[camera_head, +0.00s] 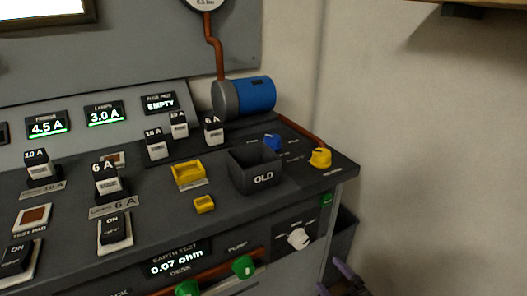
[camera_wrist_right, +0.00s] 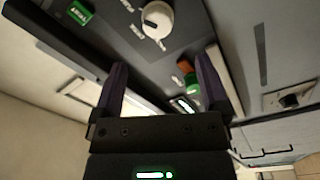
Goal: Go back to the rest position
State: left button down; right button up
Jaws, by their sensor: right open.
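My right gripper (camera_head: 340,278) shows at the bottom right of the head view, low beside the right end of the control desk (camera_head: 225,215). My left gripper is not in view.
A dark bin (camera_head: 342,240) is beside the desk's right end. Bare wall (camera_head: 440,150) lies right.

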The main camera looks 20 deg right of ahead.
jog(key=s+a+f+m+g+h, duration=0.15)
jog(key=s+f+m+g, duration=0.3)
jog(key=s+f, duration=0.5)
jog(key=s+a+f+m+g+h, duration=0.1)
jog(key=s+f+m+g+h, duration=0.15)
jog(key=s+f+g, duration=0.75)
jog(key=s+a+f+m+g, duration=0.1)
jog(key=s+a+f+g, duration=0.15)
jog(key=s, duration=0.45)
jog(key=s+a+f+m+g+y, duration=0.1)
jog(key=s+f+m, duration=0.15)
jog(key=s, duration=0.45)
jog(key=s+a+f+g, duration=0.2)
jog(key=s+f, duration=0.2)
jog(key=s, duration=0.3)
pick_arm(q)
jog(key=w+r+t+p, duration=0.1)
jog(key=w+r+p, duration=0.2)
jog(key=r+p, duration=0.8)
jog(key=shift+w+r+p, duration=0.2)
jog(key=shift+p, duration=0.3)
pick_arm(e)
notch_tip(320, 180, up, 12)
jog(key=w+t, duration=0.1)
jog(key=w, duration=0.1)
jog(key=shift+f, duration=0.2)
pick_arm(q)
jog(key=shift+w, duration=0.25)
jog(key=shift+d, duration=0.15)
